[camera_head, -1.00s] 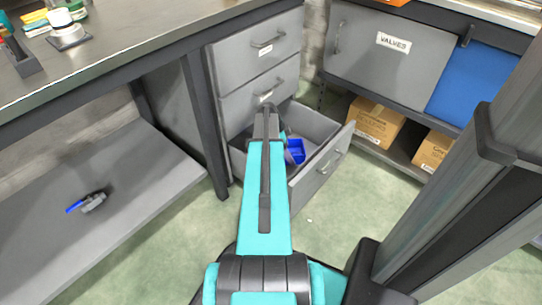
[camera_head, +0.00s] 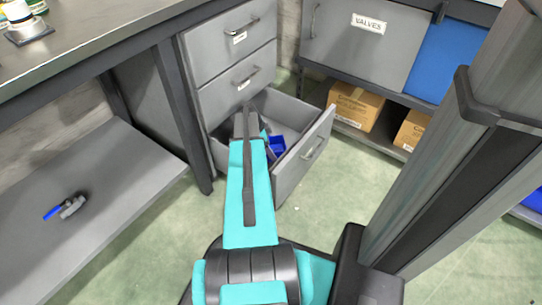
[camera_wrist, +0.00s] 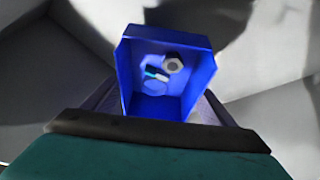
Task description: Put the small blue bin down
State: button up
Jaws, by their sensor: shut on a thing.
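The small blue bin (camera_wrist: 168,82) fills the middle of the wrist view, with a metal hex nut (camera_wrist: 173,65) and a few small bits inside. My gripper (camera_wrist: 160,112) is shut on the bin, with dark fingers showing on both sides of it. In the head view part of the bin (camera_head: 277,146) shows beyond my arm, inside or just above the open bottom drawer (camera_head: 306,158). My arm hides the gripper there. I cannot tell whether the bin touches the drawer floor.
The drawer is in a grey cabinet (camera_head: 228,60) under the workbench (camera_head: 90,45). A valve with a blue handle (camera_head: 68,207) lies on the low shelf at left. A cabinet labelled VALVES (camera_head: 365,50) and cardboard boxes (camera_head: 355,106) stand at right. Green floor is free in front.

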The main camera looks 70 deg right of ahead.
jog(key=shift+f+b, duration=0.9)
jog(key=shift+f, duration=1.4)
jog(key=shift+f, duration=0.15)
jog(key=o, duration=1.2)
jog(key=p+v, duration=0.5)
jog(key=v, duration=0.7)
jog(key=shift+a, duration=0.1)
